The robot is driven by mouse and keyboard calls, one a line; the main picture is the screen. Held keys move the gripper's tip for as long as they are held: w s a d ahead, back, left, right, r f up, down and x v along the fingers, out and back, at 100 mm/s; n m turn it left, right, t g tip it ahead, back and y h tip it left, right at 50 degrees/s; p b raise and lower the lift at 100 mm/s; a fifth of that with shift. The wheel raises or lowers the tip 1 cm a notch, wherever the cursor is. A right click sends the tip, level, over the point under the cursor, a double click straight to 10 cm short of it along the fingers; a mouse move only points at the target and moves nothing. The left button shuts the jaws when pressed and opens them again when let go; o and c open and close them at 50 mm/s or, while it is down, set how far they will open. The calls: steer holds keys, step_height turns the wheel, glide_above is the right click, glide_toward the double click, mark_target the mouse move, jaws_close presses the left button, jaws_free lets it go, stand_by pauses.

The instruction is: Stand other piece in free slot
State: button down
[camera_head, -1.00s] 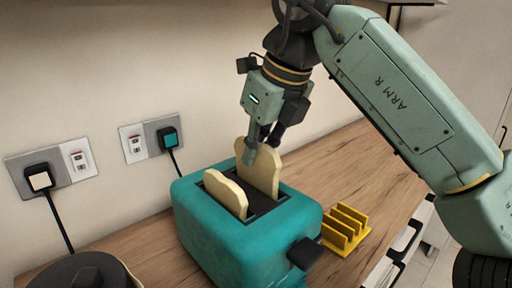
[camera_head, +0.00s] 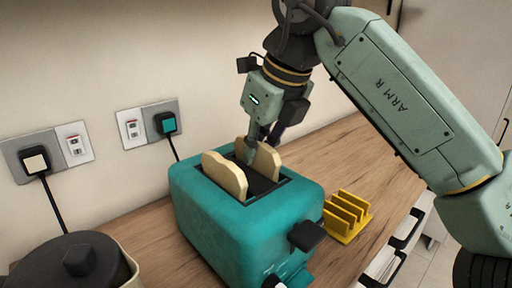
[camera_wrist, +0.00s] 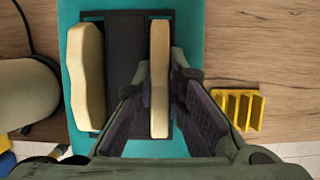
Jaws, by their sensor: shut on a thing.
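The teal toaster (camera_head: 235,230) stands on the wooden counter, with two slots on top. One bread slice (camera_head: 224,174) stands upright in the near-left slot, its upper part showing; it also shows in the wrist view (camera_wrist: 86,75). My gripper (camera_head: 252,155) is shut on the other slice (camera_head: 267,160), upright at the right-hand slot with its lower part inside. In the wrist view this slice (camera_wrist: 160,75) is seen edge-on between the fingers, roughly parallel to the first slice. Its lower edge is hidden.
A yellow rack (camera_head: 347,215) stands right of the toaster, empty. The toaster's dark lever (camera_head: 307,236) sticks out at its front. A dark-lidded kettle-like vessel (camera_head: 80,262) is at lower left. Wall sockets with plugs and cords are behind. The counter's back right is clear.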

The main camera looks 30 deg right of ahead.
steer(key=shift+s+f, duration=0.1)
steer(key=shift+f, duration=0.25)
steer(key=c, duration=1.6)
jaws_free()
steer(key=shift+f, duration=0.1)
steer(key=shift+r+p, duration=3)
steer(key=shift+r, duration=0.75)
steer(key=shift+f, duration=0.1)
